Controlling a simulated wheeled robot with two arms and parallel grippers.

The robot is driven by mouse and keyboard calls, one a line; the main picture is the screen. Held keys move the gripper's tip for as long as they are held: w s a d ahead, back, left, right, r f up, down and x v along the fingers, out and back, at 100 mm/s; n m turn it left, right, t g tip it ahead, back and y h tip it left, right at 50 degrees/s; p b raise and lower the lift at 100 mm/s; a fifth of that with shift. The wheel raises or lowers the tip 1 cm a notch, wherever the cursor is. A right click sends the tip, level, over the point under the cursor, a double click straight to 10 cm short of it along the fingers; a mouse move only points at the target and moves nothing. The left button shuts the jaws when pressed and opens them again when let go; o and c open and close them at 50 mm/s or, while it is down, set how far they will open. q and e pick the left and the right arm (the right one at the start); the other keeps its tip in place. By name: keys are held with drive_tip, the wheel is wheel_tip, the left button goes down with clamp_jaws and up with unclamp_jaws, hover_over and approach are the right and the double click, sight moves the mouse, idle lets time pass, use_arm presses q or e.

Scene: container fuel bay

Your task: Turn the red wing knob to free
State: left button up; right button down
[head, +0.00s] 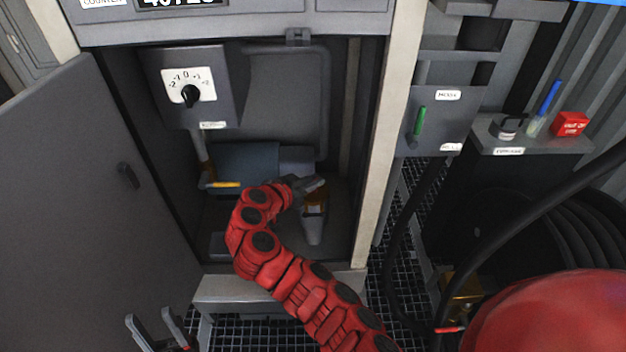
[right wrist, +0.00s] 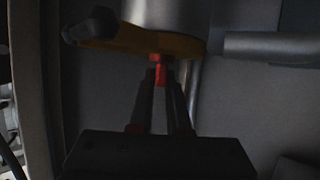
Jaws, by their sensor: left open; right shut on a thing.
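The red wing knob (right wrist: 159,72) shows in the right wrist view between my fingertips, under a dull orange-brown body (right wrist: 140,44). In the head view the knob is hidden by my red right arm, which reaches into the open cabinet. My right gripper (head: 308,186) is inside the cabinet, low down, and it also shows in the right wrist view (right wrist: 160,80), shut on the knob. I cannot tell the knob's turn position. My left gripper (head: 158,330) is open and empty at the bottom left of the head view, in front of the cabinet.
The open cabinet door (head: 70,180) stands at left. A dial panel (head: 190,90) hangs inside the cabinet. A green lever (head: 420,120) is right of the cabinet post. A shelf at right holds a red box (head: 570,124). A black hose (head: 540,205) crosses the lower right.

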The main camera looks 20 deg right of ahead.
drive_tip(key=shift+d+n+t, duration=0.15)
drive_tip(key=shift+n+t, duration=0.35)
drive_tip(key=shift+t, duration=0.1)
drive_tip(key=shift+s+n+t+y, duration=0.1)
drive_tip(key=shift+n+t+y, duration=0.5)
drive_tip(key=shift+n+y, duration=0.15)
drive_tip(key=shift+d+r+n+t+y+p, duration=0.1)
drive_tip(key=shift+n+t+y+p, duration=0.5)
drive_tip(key=shift+n+y+p, duration=0.2)
drive_tip(key=shift+r+n+t+y+p, duration=0.1)
drive_tip(key=shift+n+t+y+p, duration=0.4)
drive_tip(key=shift+n+y+p, duration=0.25)
drive_tip(key=shift+n+t+y+p, duration=0.5)
drive_tip(key=shift+n+y+p, duration=0.5)
drive_tip(key=shift+y+p, duration=0.15)
drive_tip(key=shift+a+n+y, duration=0.2)
drive_tip(key=shift+n+y, duration=0.05)
drive_tip(key=shift+n, duration=0.05)
drive_tip(key=shift+f+p, duration=0.2)
drive_tip(key=shift+p, duration=0.1)
